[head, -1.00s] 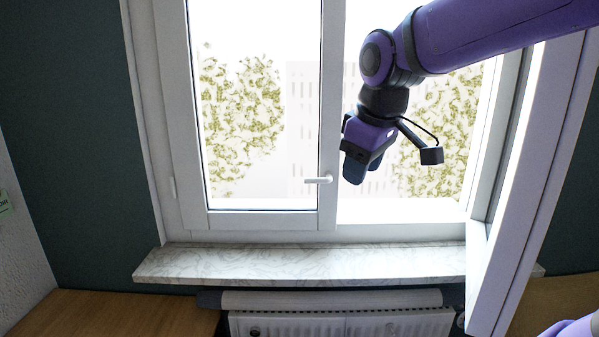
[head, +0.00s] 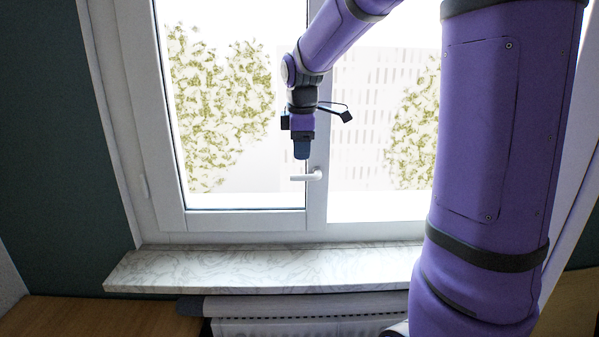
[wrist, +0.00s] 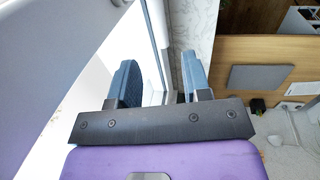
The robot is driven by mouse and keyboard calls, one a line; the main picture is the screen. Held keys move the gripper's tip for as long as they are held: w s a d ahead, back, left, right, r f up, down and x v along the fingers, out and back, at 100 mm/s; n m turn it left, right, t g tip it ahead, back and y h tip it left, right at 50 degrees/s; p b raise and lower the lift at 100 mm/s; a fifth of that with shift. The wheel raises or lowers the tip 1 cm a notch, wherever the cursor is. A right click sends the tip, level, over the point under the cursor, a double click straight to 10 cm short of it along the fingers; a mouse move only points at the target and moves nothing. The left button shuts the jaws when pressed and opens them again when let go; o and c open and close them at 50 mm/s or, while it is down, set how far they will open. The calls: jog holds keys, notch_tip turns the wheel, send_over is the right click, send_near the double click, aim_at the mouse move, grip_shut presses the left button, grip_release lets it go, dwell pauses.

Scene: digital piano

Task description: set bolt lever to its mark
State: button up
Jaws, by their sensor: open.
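The bolt lever is most likely the small white window handle (head: 307,175) on the upright of the left sash. It lies level, its grip pointing left. I see no mark for it. My gripper (head: 302,155) hangs pointing down just above the lever in the head view. Whether it touches the lever or stands in front of it is hard to tell. In the wrist view the two blue-grey fingers (wrist: 160,78) are spread apart with no object clearly held between them. The lever cannot be made out in the wrist view.
The left sash (head: 245,220) is closed; the right opening shows bright outdoors. A marble sill (head: 250,272) runs below, with a radiator (head: 300,326) under it. My arm hides much of the right side. A wooden surface (wrist: 262,58) shows in the wrist view.

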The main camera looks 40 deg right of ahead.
jog(key=f, duration=0.5)
jog(key=w+f, duration=0.1)
jog(key=f, duration=0.1)
jog(key=shift+w+d+f, duration=0.1)
jog(key=shift+d+f, duration=0.1)
jog(key=shift+d, duration=0.2)
grip_shut()
